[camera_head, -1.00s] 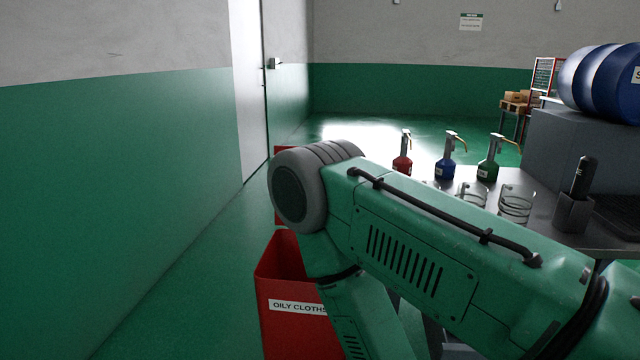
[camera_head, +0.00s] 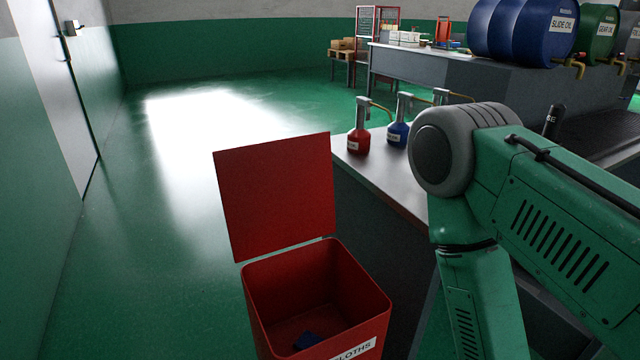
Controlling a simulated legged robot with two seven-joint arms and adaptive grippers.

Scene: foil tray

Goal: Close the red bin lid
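The red bin (camera_head: 357,301) stands on the green floor at the lower middle of the head view. A white label on its front is partly cut off by the bottom edge. Its red lid (camera_head: 275,197) is open and stands up, tilted, at the bin's back edge. A small dark blue thing (camera_head: 307,341) lies inside the bin. One of my arms is at the right with its elbow up, and its lower part runs down out of the picture, right of the bin. Neither gripper is in view.
A metal bench (camera_head: 388,186) stands right of the bin, with a red oil can (camera_head: 358,130) and a blue oil can (camera_head: 398,133) on it. Blue drums (camera_head: 525,30) lie on a grey cabinet farther back. The floor left of the bin is clear.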

